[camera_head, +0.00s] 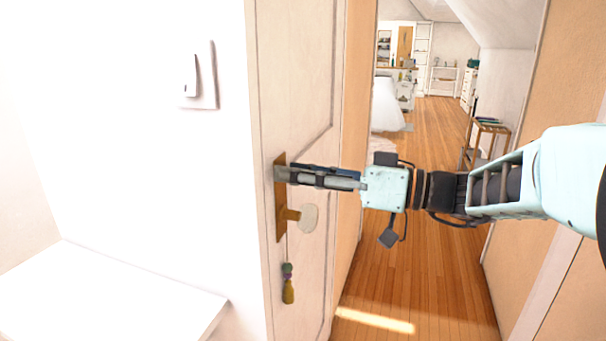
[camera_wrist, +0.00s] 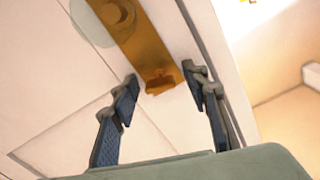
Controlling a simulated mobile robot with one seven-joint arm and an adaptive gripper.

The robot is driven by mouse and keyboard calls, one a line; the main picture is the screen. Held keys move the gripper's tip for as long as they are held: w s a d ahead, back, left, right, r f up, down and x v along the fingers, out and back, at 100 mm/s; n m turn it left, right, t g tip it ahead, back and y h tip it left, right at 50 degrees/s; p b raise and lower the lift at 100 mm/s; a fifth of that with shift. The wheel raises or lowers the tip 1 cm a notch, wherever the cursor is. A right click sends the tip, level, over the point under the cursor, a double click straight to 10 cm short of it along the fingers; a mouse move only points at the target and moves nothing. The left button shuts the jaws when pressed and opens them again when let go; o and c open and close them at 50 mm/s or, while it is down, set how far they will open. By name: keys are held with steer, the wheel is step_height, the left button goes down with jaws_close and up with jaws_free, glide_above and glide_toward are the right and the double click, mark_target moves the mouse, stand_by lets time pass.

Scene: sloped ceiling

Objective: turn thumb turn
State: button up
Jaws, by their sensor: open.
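The thumb turn (camera_wrist: 160,83) is a small orange-brown piece at the end of a brass plate (camera_wrist: 148,45) on a pale wooden door. In the head view the brass plate (camera_head: 281,225) is upright on the door, and my gripper hides the thumb turn. A brass knob with a pale oval grip (camera_head: 308,218) sticks out lower on the plate. My gripper (camera_head: 288,174) reaches in from the right at the plate's upper end. In the wrist view my gripper (camera_wrist: 163,80) is open, with one finger on each side of the thumb turn. I cannot tell whether either finger touches it.
The door (camera_head: 300,90) stands at the left of a passage with a wooden floor (camera_head: 420,270). A small ornament (camera_head: 288,285) hangs below the knob. A white ledge (camera_head: 110,295) and a wall switch (camera_head: 195,75) are at the left. A small wooden table (camera_head: 488,135) stands farther back.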

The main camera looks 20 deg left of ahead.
jaws_close()
stand_by(0.3)
